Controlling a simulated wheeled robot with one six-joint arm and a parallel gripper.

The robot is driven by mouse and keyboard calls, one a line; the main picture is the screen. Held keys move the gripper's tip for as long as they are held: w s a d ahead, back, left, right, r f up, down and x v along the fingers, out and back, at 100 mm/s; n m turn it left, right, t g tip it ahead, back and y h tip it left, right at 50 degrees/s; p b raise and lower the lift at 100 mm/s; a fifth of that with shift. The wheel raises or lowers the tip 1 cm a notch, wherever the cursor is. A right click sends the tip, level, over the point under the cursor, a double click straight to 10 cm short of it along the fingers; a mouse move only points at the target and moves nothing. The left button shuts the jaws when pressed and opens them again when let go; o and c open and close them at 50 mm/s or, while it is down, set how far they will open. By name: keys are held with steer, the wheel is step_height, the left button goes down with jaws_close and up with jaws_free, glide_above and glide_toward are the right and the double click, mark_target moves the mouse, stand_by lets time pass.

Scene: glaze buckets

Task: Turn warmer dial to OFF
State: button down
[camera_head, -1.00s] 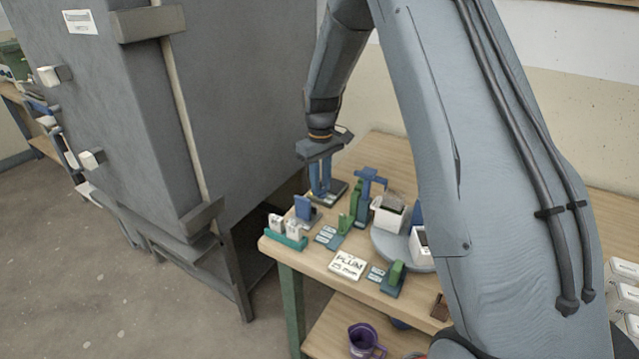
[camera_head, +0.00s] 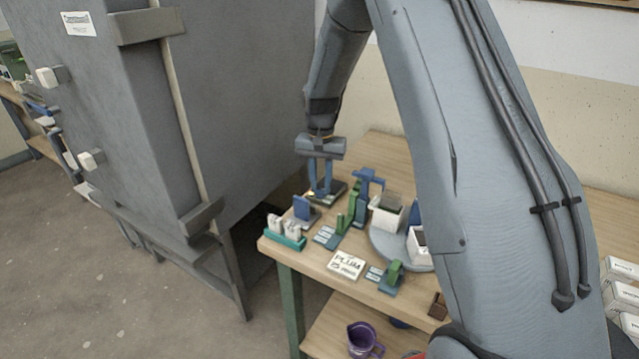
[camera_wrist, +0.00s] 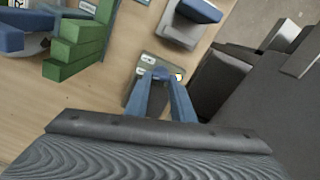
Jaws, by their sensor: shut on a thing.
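The warmer is a small dark flat unit (camera_head: 335,187) at the back left of the wooden table. In the wrist view its pale panel (camera_wrist: 143,68) shows small labels and a yellow mark at the right. My gripper (camera_head: 319,192) points down over it, with its two blue fingers at the panel. In the wrist view my gripper (camera_wrist: 163,74) is shut at the tips on a small blue dial, which the fingers mostly hide. I cannot read which setting the dial points to.
Green stepped blocks (camera_head: 351,207), a blue stand (camera_head: 304,208) and white containers (camera_head: 388,215) stand close by on the table. A PLUM card (camera_head: 347,265) lies in front. A large grey cabinet (camera_head: 240,100) stands to the left.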

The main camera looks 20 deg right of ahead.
steer(key=m, duration=0.4)
steer(key=shift+d+r+m, duration=0.1)
steer(key=shift+m, duration=2)
steer(key=c, duration=1.5)
jaws_free()
steer(key=shift+s, duration=0.1)
step_height(320, 180, up, 8)
steer(key=shift+f+b, duration=0.1)
steer(key=shift+b, duration=0.6)
